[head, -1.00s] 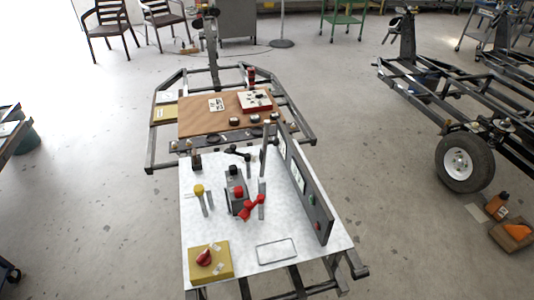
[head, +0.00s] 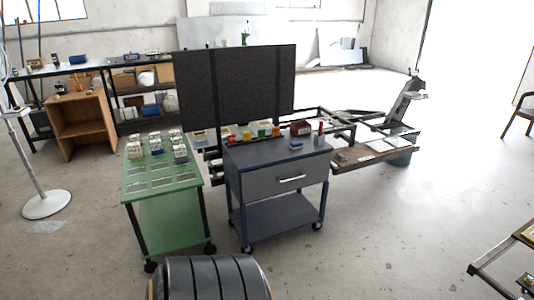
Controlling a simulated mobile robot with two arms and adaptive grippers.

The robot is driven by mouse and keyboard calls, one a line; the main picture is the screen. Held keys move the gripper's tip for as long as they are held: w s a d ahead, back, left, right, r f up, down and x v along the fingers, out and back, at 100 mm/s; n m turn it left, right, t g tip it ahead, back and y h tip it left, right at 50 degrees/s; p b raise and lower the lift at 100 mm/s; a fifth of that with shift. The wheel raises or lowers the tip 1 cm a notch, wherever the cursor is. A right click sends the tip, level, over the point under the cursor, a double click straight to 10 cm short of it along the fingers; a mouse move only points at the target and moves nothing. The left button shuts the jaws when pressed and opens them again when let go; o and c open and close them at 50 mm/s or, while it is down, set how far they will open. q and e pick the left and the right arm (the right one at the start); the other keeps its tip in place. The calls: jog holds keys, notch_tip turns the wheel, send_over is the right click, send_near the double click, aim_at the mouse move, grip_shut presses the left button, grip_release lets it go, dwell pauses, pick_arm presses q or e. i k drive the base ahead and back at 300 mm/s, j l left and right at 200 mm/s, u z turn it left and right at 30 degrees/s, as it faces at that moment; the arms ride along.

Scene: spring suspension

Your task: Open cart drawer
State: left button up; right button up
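In the head view a dark blue-grey cart (head: 285,211) on casters stands near the middle. Its single grey drawer (head: 262,184) has a pale bar handle (head: 291,179) on the front. The drawer front looks flush with the cart body, so the drawer appears closed. Several small coloured items (head: 262,130) and a dark red box (head: 301,128) stand on the cart's top. Neither of my grippers is in view.
A green table (head: 165,190) with small boxes stands close to the cart's left. A dark panel (head: 235,90) rises behind the cart. A ribbed dark roll (head: 205,278) is at the bottom edge. Open floor (head: 400,230) lies to the cart's right.

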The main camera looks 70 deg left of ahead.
aim_at(258, 185)
jog(key=u, duration=2.25)
